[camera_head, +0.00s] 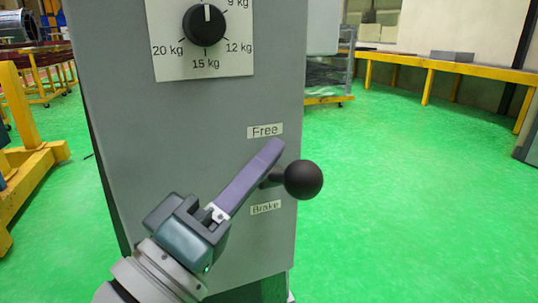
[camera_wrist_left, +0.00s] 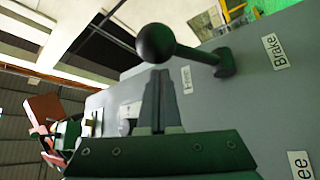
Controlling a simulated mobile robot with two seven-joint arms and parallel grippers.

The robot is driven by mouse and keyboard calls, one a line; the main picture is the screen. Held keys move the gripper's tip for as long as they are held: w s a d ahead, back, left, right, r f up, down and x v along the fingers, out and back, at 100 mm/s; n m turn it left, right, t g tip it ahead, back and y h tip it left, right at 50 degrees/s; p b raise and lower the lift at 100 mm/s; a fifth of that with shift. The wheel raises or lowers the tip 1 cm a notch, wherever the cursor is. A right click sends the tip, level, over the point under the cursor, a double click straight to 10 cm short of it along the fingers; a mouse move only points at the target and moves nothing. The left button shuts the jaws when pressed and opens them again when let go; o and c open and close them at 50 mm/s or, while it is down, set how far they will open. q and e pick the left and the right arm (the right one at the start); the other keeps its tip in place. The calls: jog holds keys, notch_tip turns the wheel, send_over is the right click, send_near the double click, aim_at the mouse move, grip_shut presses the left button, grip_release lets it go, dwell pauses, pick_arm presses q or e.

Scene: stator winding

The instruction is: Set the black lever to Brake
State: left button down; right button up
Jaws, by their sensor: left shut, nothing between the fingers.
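The black lever (camera_head: 303,179) has a round ball knob and sticks out from the side of the grey cabinet, between the "Free" label (camera_head: 265,131) above and the "Brake" label (camera_head: 265,208) below. My left gripper (camera_head: 271,151) is shut and empty. Its fingertips are beside the lever, up and left of the knob, partly covering the lever's base in the head view. In the left wrist view the lever's knob (camera_wrist_left: 156,43) shows just beyond the shut fingertips (camera_wrist_left: 161,75). Whether they touch is not clear. My right gripper is not in view.
The grey cabinet (camera_head: 130,120) carries a weight dial (camera_head: 204,25) above the lever. A yellow frame (camera_head: 30,170) stands at the left. A yellow-legged bench (camera_head: 440,70) runs along the wall at the back right. The green floor to the right of the lever is clear.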

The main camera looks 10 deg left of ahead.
pick_arm(q)
jog(key=shift+s+d+f, duration=0.2)
jog(key=shift+d, duration=0.1)
